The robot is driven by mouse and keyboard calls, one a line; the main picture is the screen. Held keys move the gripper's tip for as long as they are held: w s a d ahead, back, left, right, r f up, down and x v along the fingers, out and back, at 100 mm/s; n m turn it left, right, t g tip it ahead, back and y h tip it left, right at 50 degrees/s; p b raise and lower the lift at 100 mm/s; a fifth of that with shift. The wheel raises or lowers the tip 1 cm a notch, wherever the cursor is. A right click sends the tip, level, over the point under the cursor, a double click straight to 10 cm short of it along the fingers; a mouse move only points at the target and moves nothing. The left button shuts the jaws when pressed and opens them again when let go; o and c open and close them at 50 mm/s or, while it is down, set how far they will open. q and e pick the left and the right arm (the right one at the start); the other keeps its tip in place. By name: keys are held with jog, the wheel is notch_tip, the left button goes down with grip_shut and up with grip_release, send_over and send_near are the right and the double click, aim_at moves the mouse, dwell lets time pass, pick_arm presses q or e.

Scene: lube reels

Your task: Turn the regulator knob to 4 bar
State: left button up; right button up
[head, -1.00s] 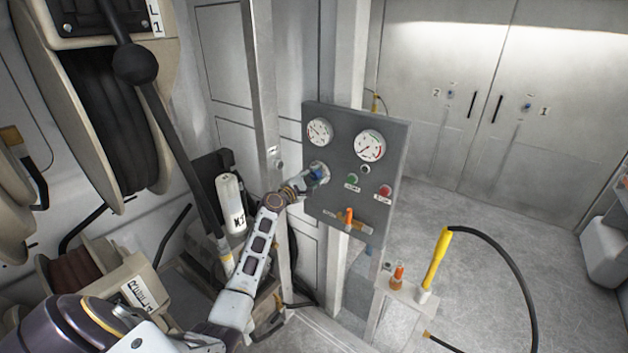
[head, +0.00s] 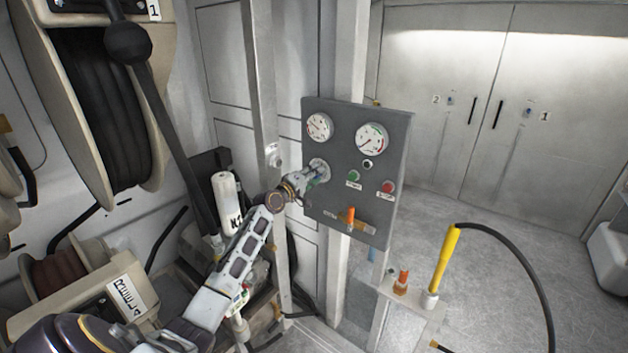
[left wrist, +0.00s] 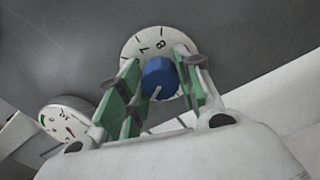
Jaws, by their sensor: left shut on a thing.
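The regulator knob (left wrist: 159,78) is blue with a white pointer line, in the left wrist view. In the head view my left gripper (head: 312,179) reaches the left side of the grey panel (head: 335,195) and mostly hides the knob. My right gripper is not in view.
The panel carries a left gauge (head: 319,127), a right gauge (head: 372,138), a green button (head: 353,176), a red button (head: 388,187) and an orange lever (head: 350,217). A metal post (head: 262,90) stands left of it. A yellow-handled hose (head: 443,260) stands at right.

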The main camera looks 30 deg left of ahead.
pick_arm(q)
jog(key=shift+f+m+b, duration=0.1)
jog(key=shift+m+b, duration=0.2)
jog(key=shift+m, duration=0.5)
jog(key=o, duration=1)
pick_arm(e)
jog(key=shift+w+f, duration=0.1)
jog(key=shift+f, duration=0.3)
